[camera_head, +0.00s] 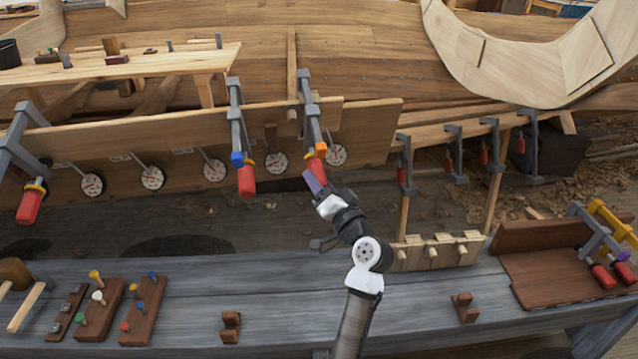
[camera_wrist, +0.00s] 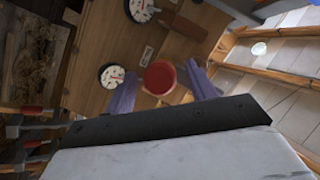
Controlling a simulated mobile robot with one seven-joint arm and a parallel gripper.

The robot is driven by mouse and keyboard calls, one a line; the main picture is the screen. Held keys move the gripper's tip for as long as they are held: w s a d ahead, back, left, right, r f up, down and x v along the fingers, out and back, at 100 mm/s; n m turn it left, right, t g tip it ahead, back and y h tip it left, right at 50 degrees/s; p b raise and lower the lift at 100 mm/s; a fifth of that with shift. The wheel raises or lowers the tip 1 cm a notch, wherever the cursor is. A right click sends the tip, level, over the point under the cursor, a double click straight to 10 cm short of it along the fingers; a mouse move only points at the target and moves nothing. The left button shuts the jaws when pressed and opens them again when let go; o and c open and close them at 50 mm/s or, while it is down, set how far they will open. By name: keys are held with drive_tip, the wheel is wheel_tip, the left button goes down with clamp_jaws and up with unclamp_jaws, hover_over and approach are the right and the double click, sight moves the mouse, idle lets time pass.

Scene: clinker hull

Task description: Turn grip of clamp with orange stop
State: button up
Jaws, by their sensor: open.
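The clamp with the orange stop (camera_head: 321,149) hangs on the plank's upper edge, right of the middle in the head view. Its red grip (camera_head: 316,166) points down toward my gripper (camera_head: 314,182), partly hidden by the purple fingers. In the wrist view the grip's round red end (camera_wrist: 159,78) appears between the two spread purple fingers of my gripper (camera_wrist: 160,70). My gripper is open, with a gap visible on each side of the grip. How far the grip reaches between the fingers is hard to tell.
A clamp with a blue stop (camera_head: 237,158) hangs close on the left; one with a yellow stop (camera_head: 36,187) is at the far left. Dials (camera_head: 276,163) line the plank (camera_head: 190,135). The grey bench (camera_head: 270,285) in front holds peg blocks and a tray with clamps.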

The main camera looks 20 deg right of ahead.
drive_tip(key=s+d+f+b, duration=0.1)
drive_tip(key=s+b, duration=0.1)
drive_tip(key=s, duration=1)
drive_tip(key=shift+s+d+f, duration=0.3)
drive_tip(key=shift+d, duration=0.05)
drive_tip(key=shift+r, duration=0.1)
idle(0.5)
